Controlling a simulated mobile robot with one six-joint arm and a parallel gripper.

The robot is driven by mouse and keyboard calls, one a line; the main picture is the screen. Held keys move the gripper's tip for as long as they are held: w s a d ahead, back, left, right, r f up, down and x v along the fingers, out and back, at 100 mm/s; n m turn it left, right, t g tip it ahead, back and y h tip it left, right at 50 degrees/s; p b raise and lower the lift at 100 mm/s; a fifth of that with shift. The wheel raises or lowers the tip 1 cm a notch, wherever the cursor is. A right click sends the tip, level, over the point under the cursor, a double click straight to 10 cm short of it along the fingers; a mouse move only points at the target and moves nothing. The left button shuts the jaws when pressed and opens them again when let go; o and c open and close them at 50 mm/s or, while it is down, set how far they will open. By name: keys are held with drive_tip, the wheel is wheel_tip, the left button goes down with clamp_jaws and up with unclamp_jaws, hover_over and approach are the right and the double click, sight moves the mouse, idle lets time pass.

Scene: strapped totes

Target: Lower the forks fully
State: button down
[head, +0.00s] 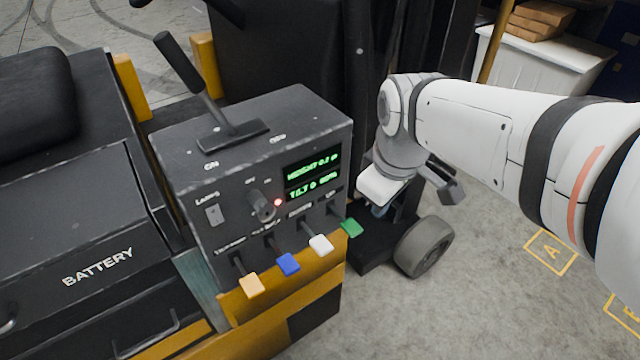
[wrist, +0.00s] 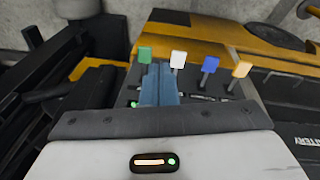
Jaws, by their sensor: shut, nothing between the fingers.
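The control console (head: 255,150) carries a row of levers with coloured knobs: orange (head: 251,285), blue (head: 288,264), white (head: 320,244) and green (head: 351,227). The wrist view shows the same knobs in reverse order: green (wrist: 144,55), white (wrist: 178,57), blue (wrist: 210,64) and orange (wrist: 241,69). My gripper (wrist: 158,72) is shut and empty, its blue fingers pointing toward the gap between the green and white knobs. Contact with a knob cannot be told. In the head view it is right of the green knob. The display (head: 313,175) shows green height and tilt lines; the height digits are blurred. The forks are not recognisable.
A black lever (head: 180,65) stands on the console top. A battery cover (head: 100,235) is at left. Grey floor is clear at lower right, beyond a wheel (head: 425,247).

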sight(321, 244)
drive_tip(key=w+a+f+n+g+b, duration=0.1)
drive_tip(key=w+a+n, duration=0.3)
drive_tip(key=n, duration=0.4)
drive_tip(key=w+a+f+n+g+b, duration=0.1)
drive_tip(key=w+a+f+n+b, duration=0.2)
drive_tip(key=n, duration=0.4)
drive_tip(key=a+f, duration=0.1)
drive_tip(key=a, duration=0.1)
drive_tip(key=shift+w+a+f+n+b, duration=0.2)
drive_tip(key=shift+w+a+n+b, duration=0.1)
drive_tip(key=shift+w+a+n, duration=0.1)
wheel_tip(321, 244, down, 14)
drive_tip(key=shift+d, duration=0.1)
